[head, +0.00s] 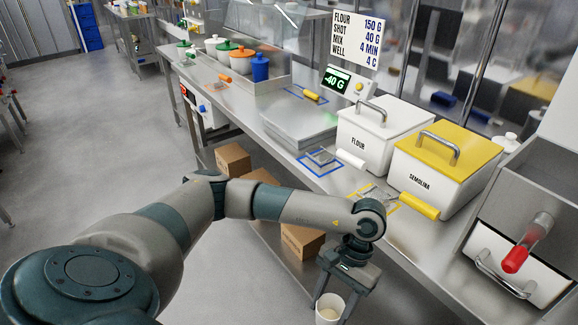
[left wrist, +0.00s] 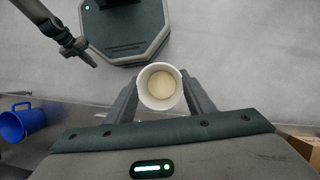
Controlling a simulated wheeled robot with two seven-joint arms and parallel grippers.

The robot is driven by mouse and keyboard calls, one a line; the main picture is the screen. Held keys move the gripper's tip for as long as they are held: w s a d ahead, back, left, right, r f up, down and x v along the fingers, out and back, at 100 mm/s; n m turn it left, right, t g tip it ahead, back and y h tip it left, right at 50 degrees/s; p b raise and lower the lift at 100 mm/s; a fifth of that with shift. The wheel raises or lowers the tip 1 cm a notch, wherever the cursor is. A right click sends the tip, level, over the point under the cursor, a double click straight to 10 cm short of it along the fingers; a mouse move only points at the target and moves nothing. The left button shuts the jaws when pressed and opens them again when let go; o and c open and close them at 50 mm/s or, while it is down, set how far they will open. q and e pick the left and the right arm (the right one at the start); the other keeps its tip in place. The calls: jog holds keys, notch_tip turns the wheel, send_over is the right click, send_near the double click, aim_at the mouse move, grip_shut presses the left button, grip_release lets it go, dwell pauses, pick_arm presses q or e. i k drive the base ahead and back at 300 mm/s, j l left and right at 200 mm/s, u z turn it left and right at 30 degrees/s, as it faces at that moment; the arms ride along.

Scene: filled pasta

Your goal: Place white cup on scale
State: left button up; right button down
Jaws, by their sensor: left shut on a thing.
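The white cup (head: 327,311) is in my left gripper (head: 341,291), low in front of the counter's edge in the head view. In the left wrist view the cup (left wrist: 142,88) is upright between the two fingers, with pale powder-like contents inside. My left gripper is shut on it. The scale's flat steel plate (head: 300,117) lies on the counter, bare, up and left of the cup. Its display (head: 337,81) reads -40 G. A dark arm end at the upper left of the left wrist view looks like my right gripper (left wrist: 78,52); its jaws are unclear.
A FLOUR bin (head: 362,143) and a yellow-lidded SEMOLINA bin (head: 433,178) stand right of the scale. Blue-marked (head: 320,173) and yellow-marked spots line the counter's front. Cardboard boxes (head: 301,241) sit below. A blue jug (left wrist: 18,122) shows in the left wrist view.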

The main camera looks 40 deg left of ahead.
aim_at(302, 117)
jog(key=j+z, duration=0.15)
jog(key=j, duration=2.35)
jog(key=i, duration=0.05)
